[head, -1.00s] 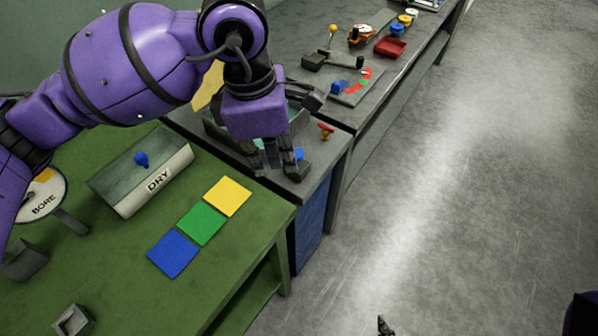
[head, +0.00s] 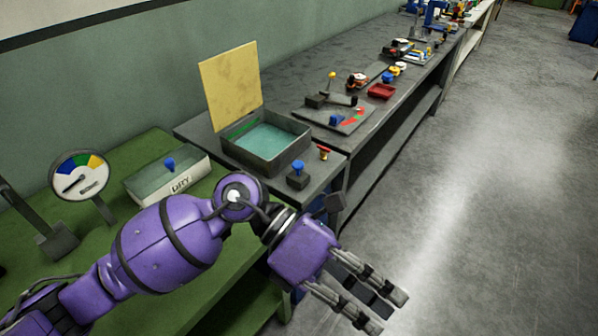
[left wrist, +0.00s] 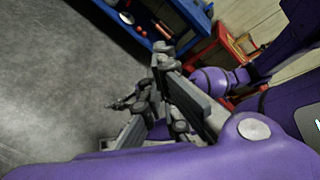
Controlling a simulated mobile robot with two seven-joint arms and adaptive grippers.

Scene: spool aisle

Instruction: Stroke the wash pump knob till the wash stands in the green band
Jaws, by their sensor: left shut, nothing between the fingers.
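The wash tank (head: 262,165) is an open grey box with teal liquid, on the grey bench. Its yellow lid (head: 230,80) stands up behind it. A green band (head: 243,127) shows on the inner wall, just above the liquid. The liquid's exact level against the band is hard to tell. The blue pump knob (head: 298,167) stands upright on a dark block at the tank's front right corner. My left gripper (head: 386,312) is shut and empty, over the floor side of the benches, well away from the knob. My right gripper does not show in the head view.
The green bench carries a box marked DRY (head: 170,181) and a dial gauge (head: 80,174). The floor at right is clear.

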